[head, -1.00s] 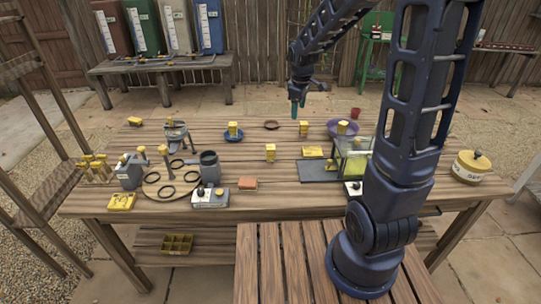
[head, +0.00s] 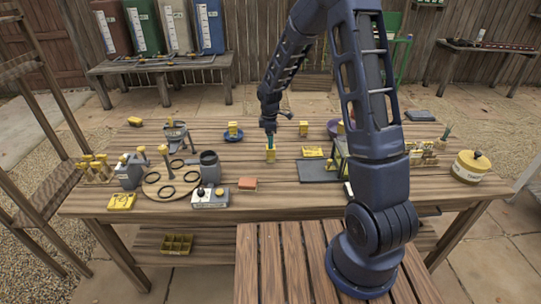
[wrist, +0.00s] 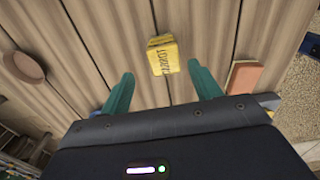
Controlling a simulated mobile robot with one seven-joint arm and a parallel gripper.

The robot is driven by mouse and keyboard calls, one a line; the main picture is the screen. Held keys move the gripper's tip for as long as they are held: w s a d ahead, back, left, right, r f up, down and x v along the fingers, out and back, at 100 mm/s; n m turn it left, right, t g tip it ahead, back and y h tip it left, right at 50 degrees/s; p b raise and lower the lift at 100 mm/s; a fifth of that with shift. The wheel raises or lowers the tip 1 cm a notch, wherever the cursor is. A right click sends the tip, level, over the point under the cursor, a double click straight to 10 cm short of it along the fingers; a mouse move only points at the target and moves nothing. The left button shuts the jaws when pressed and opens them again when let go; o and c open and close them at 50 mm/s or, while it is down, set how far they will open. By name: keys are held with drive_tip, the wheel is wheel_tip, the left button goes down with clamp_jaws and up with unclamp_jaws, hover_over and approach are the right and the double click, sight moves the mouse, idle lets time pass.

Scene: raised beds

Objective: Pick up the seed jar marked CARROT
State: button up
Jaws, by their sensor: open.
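The seed jar (head: 270,155) is a small yellow jar standing upright in the middle of the wooden table. In the wrist view the jar (wrist: 163,57) shows dark lettering that appears to read CARROT. My gripper (head: 270,139) is directly above the jar in the head view, its teal fingers pointing down. In the wrist view my gripper (wrist: 160,76) is open, with one finger on each side of the jar's near end. The fingers appear apart from the jar, and nothing is held.
An orange-brown block (head: 247,184) lies nearby; it also shows right of the fingers in the wrist view (wrist: 243,77). A dark grey tray (head: 316,174) lies to the right.

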sight(271, 154)
wheel_tip(271, 154, down, 3)
drive_tip(key=shift+r, duration=0.1)
drive_tip(key=f, duration=0.4)
drive_tip(key=shift+s+d+f, duration=0.1)
drive_tip(key=shift+s+f, duration=0.05)
drive_tip(key=shift+s, duration=0.25)
drive_tip(key=shift+f, duration=0.55)
drive_tip(key=shift+c, duration=0.4)
drive_tip(key=c, duration=1)
